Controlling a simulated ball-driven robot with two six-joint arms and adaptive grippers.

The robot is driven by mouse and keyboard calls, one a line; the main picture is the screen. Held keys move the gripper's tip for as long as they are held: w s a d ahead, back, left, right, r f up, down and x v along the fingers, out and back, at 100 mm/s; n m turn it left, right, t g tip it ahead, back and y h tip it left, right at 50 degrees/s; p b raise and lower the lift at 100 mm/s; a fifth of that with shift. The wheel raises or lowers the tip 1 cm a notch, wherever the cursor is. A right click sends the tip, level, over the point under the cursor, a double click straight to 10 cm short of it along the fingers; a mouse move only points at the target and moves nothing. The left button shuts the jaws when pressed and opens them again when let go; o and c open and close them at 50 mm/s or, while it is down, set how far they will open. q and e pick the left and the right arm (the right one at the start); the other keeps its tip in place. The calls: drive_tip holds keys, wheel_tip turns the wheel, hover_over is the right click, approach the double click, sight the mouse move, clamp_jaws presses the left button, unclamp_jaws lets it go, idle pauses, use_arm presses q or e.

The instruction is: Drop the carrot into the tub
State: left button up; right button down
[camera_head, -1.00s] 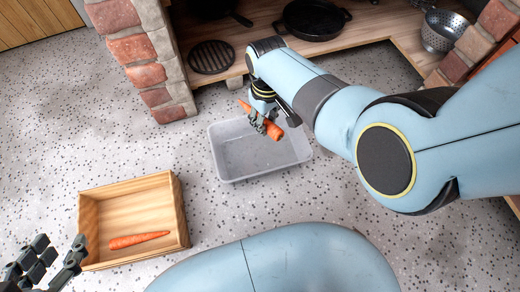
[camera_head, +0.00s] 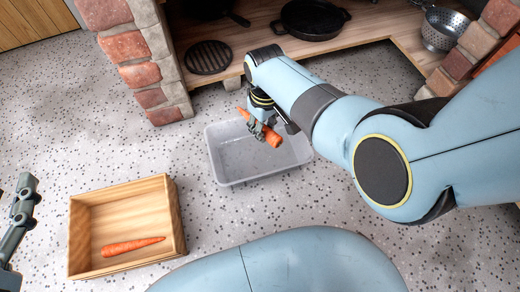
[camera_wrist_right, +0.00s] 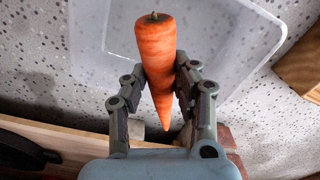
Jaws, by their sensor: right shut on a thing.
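A clear plastic tub (camera_head: 222,178) stands on the speckled floor at the middle of the head view. My right gripper (camera_head: 262,131) is shut on an orange carrot (camera_head: 272,140) and holds it above the tub. In the right wrist view the carrot (camera_wrist_right: 155,60) points its thick end away, between the two fingers of the right gripper (camera_wrist_right: 162,100), with the tub (camera_wrist_right: 90,40) behind it. A second carrot (camera_head: 132,246) lies in a wooden crate (camera_head: 176,215). Part of my left gripper (camera_head: 20,225) shows at the left edge; its jaws are unclear.
A wooden shelf (camera_head: 385,28) between brick pillars (camera_head: 145,65) runs along the back. On it are a round grate (camera_head: 208,57), a black pan (camera_head: 312,19) and a metal colander (camera_head: 443,28). The floor between crate and tub is clear.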

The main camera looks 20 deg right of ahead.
drive_tip(key=c, duration=1)
unclamp_jaws()
